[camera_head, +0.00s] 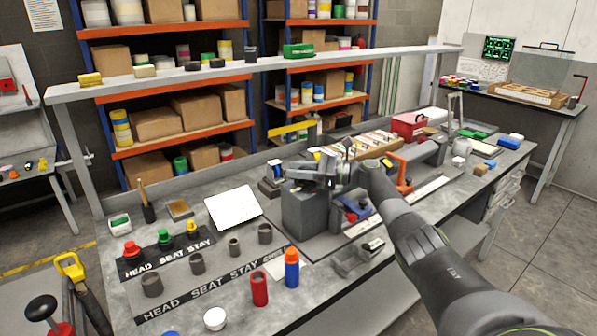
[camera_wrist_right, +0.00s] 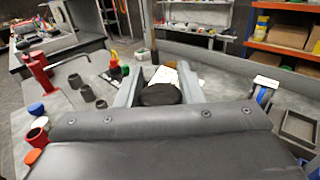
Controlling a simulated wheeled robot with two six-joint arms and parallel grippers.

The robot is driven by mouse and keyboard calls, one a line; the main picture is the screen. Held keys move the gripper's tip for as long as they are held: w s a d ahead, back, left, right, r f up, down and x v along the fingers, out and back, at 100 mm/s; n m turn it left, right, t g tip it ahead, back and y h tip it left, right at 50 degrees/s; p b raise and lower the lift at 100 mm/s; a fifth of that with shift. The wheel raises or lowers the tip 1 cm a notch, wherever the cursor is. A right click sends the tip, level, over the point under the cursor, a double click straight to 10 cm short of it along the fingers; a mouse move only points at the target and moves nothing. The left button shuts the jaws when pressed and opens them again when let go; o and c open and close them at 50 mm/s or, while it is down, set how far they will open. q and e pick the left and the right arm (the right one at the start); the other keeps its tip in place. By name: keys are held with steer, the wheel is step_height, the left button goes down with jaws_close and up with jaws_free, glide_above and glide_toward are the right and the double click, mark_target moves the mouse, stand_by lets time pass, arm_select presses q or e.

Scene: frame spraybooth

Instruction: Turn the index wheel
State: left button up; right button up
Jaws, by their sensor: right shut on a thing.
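My right gripper (camera_head: 334,174) reaches in from the lower right in the head view, over a grey block fixture (camera_head: 304,210) on the bench. In the right wrist view the two fingers of my right gripper (camera_wrist_right: 160,88) stand either side of a dark round disc (camera_wrist_right: 159,95), which looks like the index wheel, and are shut on it. The near part of the disc is hidden by the gripper body. In the head view the wheel is too small and covered to make out. My left gripper is in neither view.
A labelled mat (camera_head: 220,282) with grey cups and coloured knobs lies left of the fixture. A white sheet (camera_head: 233,206) lies behind. A red toolbox (camera_head: 409,125) stands further back right.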

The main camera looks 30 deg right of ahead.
steer(key=shift+r, duration=0.2)
steer(key=o, duration=1)
steer(key=shift+f, duration=0.1)
steer(key=b+v, duration=0.4)
steer(key=v, duration=1.3)
steer(key=shift+s+d, duration=0.1)
steer(key=shift+s, duration=0.05)
